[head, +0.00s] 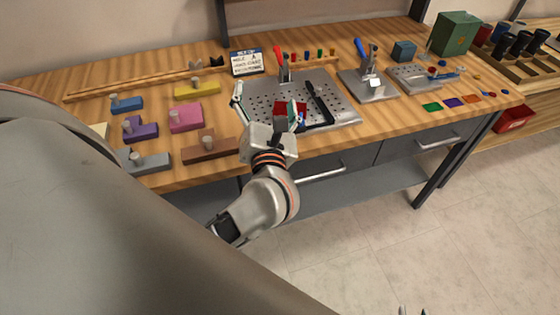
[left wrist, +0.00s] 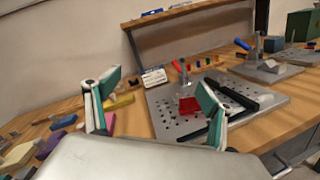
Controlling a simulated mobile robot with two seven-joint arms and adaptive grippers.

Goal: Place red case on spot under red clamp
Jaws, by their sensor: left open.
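The red case (head: 281,107) lies on the perforated metal plate (head: 345,108), partly hidden by my left gripper in the head view. It also shows in the left wrist view (left wrist: 189,105), beyond the fingers and close to the right-hand one. The red clamp (head: 279,54), with its red handle up, stands at the back of the plate, behind the case; it also shows in the left wrist view (left wrist: 178,68). My left gripper (head: 268,102) is open and empty over the plate's front left. Two small tips (head: 412,311), apparently my right gripper, show at the bottom edge.
A black bar-shaped tool (head: 319,103) lies on the plate right of the case. A blue-handled clamp (head: 368,72) stands on a separate plate farther right. Several coloured blocks with knobs (head: 185,118) fill the table's left. A label card (head: 247,62) stands behind.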

